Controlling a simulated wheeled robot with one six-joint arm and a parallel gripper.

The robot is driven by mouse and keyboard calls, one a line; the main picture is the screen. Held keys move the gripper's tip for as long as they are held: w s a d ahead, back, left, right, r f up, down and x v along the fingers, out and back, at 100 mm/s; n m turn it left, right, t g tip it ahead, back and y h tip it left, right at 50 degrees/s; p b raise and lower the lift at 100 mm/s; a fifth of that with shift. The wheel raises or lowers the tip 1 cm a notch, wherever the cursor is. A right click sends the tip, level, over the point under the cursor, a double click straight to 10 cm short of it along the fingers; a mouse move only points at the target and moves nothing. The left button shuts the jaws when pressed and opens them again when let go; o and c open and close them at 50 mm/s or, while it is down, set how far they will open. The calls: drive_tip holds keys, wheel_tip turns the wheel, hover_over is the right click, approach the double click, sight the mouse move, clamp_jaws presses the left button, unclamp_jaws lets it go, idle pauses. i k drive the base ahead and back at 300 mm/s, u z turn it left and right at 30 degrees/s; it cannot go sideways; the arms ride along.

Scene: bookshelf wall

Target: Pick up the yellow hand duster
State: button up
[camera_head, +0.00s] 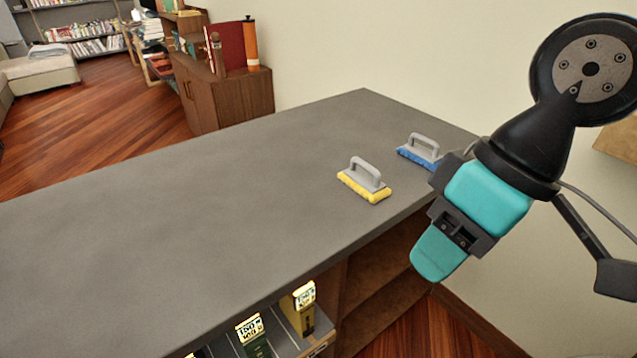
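The yellow hand duster (364,181) lies on the grey counter top (200,220), right of the middle of the view. It has a grey arched handle on top and a yellow pad below. A similar hand duster with a blue pad (421,151) lies behind it and to the right, close to my arm. My gripper (440,252), black and teal, hangs at the right, apart from the yellow duster and to its lower right in the picture. The view does not show clearly whether its fingers are open or shut. I see nothing held in it.
The counter is bare to the left of the dusters. Books or boxes (303,310) stand in shelves under its front edge. A pale wall (380,50) runs behind. A wooden cabinet (225,98) with books stands at the upper left on a wood floor.

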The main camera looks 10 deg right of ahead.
sight(369, 186)
drive_tip(key=u, duration=1.3)
drive_tip(key=i, duration=0.4)
drive_tip(key=z, duration=0.45)
